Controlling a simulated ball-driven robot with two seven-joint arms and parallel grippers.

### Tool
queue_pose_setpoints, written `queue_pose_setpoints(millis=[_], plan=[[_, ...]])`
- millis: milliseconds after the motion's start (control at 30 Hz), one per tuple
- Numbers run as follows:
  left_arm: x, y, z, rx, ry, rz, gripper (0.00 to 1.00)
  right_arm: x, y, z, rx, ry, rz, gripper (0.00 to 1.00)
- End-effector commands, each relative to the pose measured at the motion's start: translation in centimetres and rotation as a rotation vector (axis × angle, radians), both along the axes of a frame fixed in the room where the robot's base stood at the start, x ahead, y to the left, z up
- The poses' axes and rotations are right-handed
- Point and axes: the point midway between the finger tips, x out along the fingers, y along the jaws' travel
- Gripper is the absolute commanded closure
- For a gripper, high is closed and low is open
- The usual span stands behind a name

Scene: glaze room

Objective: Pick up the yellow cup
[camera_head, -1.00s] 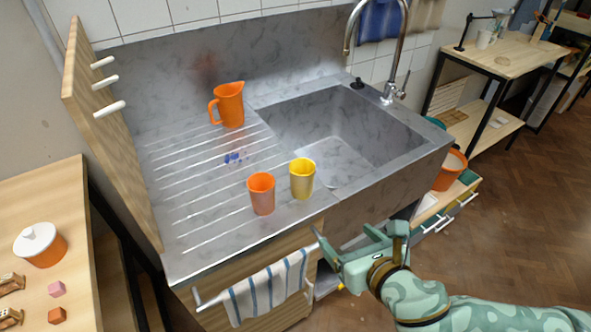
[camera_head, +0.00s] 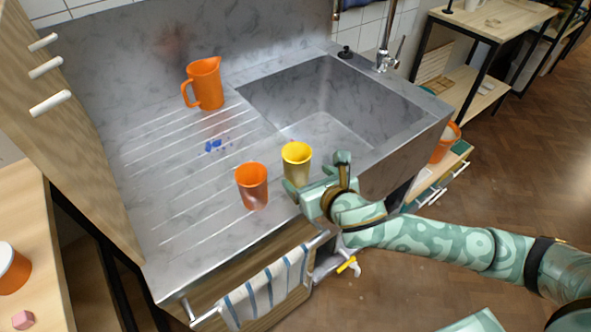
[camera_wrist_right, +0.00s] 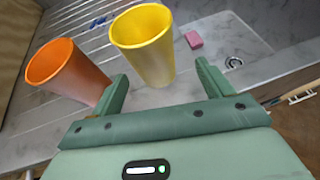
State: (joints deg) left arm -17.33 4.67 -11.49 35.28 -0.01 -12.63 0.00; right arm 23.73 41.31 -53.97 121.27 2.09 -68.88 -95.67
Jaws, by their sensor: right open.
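The yellow cup (camera_head: 296,158) stands upright on the grey drainboard by the sink's near-left edge. It also shows in the right wrist view (camera_wrist_right: 145,45), just ahead of the gap between my fingers. My right gripper (camera_head: 315,178) is open and empty, low beside the cup on its near right side. In the right wrist view its two fingers (camera_wrist_right: 161,75) point towards the cup's lower part. Part of the cup's base is hidden by the gripper in the head view. My left gripper is not in view.
An orange cup (camera_head: 253,188) stands close left of the yellow one, near my left-hand finger in the wrist view. An orange jug (camera_head: 206,84) stands further back. The sink basin (camera_head: 330,105) is to the right. A striped towel (camera_head: 266,290) hangs in front.

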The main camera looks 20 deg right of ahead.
Motion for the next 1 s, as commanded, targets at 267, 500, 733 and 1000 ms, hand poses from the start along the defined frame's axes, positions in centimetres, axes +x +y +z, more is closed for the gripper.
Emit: queue_pose_setpoints(millis=[267,500,733,1000], plan=[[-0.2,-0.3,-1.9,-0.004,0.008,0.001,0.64,3.4,1.4,-1.3,0.003,0.001,0.0,0.21],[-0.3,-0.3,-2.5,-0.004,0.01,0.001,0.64,5.0,1.6,-1.8,0.0,0.001,0.001,0.21],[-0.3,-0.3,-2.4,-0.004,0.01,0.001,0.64,4.9,1.5,-1.7,0.0,0.0,0.001,0.43],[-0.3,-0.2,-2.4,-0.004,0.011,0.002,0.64,4.9,1.5,-1.7,0.0,0.0,0.001,0.72]])
